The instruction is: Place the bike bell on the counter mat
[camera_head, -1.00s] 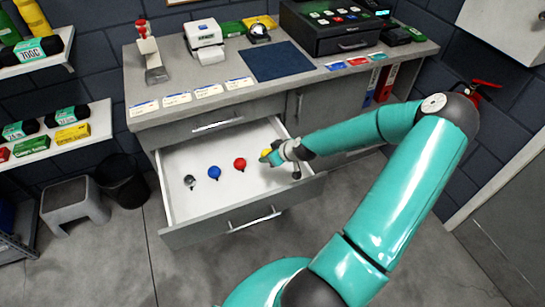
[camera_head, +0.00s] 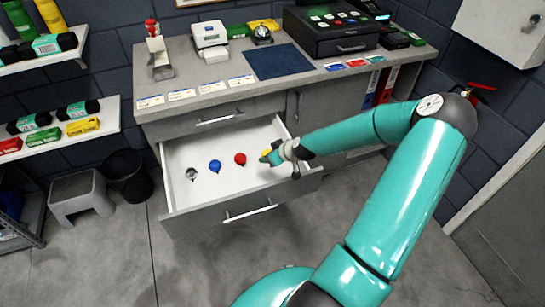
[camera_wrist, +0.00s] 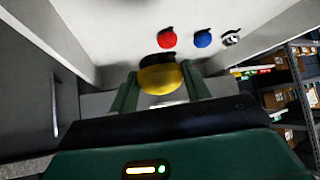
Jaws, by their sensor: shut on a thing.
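A yellow bike bell (camera_wrist: 160,78) sits between the two green fingers of my gripper (camera_wrist: 160,92) in the wrist view. In the head view my gripper (camera_head: 274,157) is shut on the yellow bell (camera_head: 266,153) over the right part of the open drawer (camera_head: 215,183). I cannot tell whether the bell touches the drawer floor. The counter mat (camera_head: 278,62) is a dark blue square lying flat on the grey counter, behind and above the drawer. Its surface is clear.
A red bell (camera_head: 240,158), a blue bell (camera_head: 215,165) and a silver bell (camera_head: 191,174) lie in the drawer. A cash register (camera_head: 335,28), card rows and a chrome counter bell (camera_head: 261,34) surround the mat. The counter front overhangs the drawer's back.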

